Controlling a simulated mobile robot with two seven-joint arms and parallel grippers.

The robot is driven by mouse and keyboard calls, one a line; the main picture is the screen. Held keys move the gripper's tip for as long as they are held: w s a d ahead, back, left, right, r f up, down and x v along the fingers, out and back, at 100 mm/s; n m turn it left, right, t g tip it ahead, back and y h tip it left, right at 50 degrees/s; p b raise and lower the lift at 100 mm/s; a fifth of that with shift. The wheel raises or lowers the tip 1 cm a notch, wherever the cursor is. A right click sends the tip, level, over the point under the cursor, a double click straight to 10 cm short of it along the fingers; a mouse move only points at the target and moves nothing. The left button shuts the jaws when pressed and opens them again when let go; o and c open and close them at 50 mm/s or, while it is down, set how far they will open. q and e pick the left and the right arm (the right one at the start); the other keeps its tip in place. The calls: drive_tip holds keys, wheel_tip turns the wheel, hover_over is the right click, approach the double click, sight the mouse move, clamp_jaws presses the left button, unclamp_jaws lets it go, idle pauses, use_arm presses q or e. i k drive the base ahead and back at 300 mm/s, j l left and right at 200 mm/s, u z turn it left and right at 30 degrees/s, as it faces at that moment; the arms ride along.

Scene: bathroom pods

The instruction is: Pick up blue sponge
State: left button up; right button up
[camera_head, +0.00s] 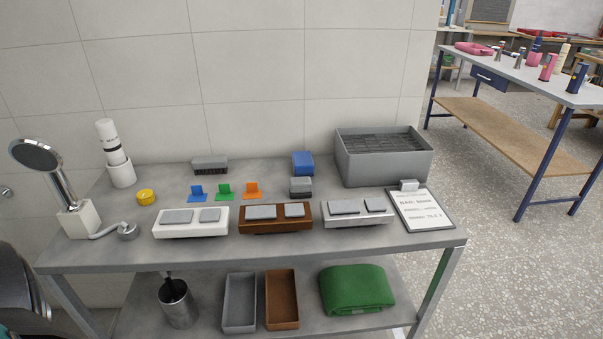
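The blue sponge (302,163) is a small blue block at the back of the grey table (110,250), close to the tiled wall. It stands just behind a grey block (300,187), which sits in front of its lower edge. I cannot tell if the two touch. Neither of my grippers shows in the head view. A dark rounded shape at the lower left edge may be part of my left arm.
A grey bin (385,170) stands right of the sponge, a dark brush (209,166) left of it. Small blue, green and orange pieces and white, brown and light trays lie in front. A shower head (36,156) stands left, a clipboard (421,211) right.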

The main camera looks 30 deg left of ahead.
sight(303, 162)
drive_tip(key=k+l+u, duration=0.1)
drive_tip(key=u, duration=0.35)
drive_tip(key=k+u, duration=0.15)
drive_tip(key=u, duration=0.35)
